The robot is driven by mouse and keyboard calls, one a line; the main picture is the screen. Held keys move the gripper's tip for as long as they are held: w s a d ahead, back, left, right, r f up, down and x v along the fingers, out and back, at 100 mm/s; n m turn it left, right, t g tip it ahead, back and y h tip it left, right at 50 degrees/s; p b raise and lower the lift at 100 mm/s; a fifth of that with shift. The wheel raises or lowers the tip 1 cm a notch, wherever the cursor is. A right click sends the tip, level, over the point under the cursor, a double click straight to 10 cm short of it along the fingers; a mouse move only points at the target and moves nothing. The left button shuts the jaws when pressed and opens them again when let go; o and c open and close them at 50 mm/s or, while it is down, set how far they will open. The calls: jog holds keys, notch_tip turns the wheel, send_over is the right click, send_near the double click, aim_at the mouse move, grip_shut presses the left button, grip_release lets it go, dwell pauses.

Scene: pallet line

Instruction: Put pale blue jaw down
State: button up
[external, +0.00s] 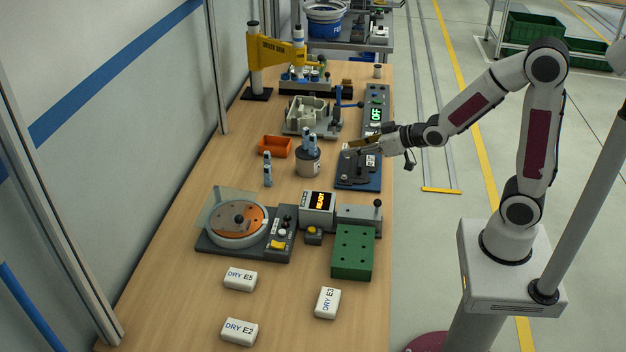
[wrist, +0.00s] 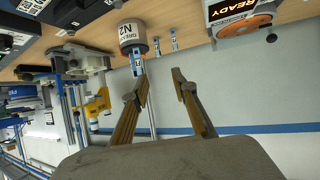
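My gripper (external: 352,145) is open and empty, its two brass-coloured fingers apart in the wrist view (wrist: 161,78). In the external view it is above the dark blue base (external: 345,184) with a black fixture on it. Pale blue-grey jaw-like pieces (external: 309,137) stand at the grey grease pot (external: 307,166), left of my gripper; one piece also shows by the pot in the wrist view (wrist: 138,62). More such pieces (external: 267,170) stand on the table left of the pot. I cannot tell which piece is the task's jaw.
An orange bin (external: 275,147) lies behind the standing pieces. A turntable unit (external: 238,222), a green block (external: 352,252) and white DRY blocks (external: 240,279) are in front.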

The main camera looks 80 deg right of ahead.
aim_at(268, 176)
jog(key=s+a+r+n+g+y, duration=0.1)
jog(key=s+a+g, duration=0.1)
jog(key=s+a, duration=0.3)
jog(key=s+a+r+n+g+y, duration=0.1)
jog(key=s+a, duration=0.5)
jog(key=s, duration=0.6)
jog(key=s+a+r+n+g+y, duration=0.1)
jog(key=s+a+r+g, duration=0.1)
jog(key=s+a, duration=0.3)
jog(key=s+g, duration=0.1)
jog(key=s, duration=0.2)
jog(key=shift+s+a+r+y, duration=0.2)
jog(key=shift+a+r+y, duration=0.15)
jog(key=shift+r+y, duration=0.05)
jog(key=shift+o, duration=0.6)
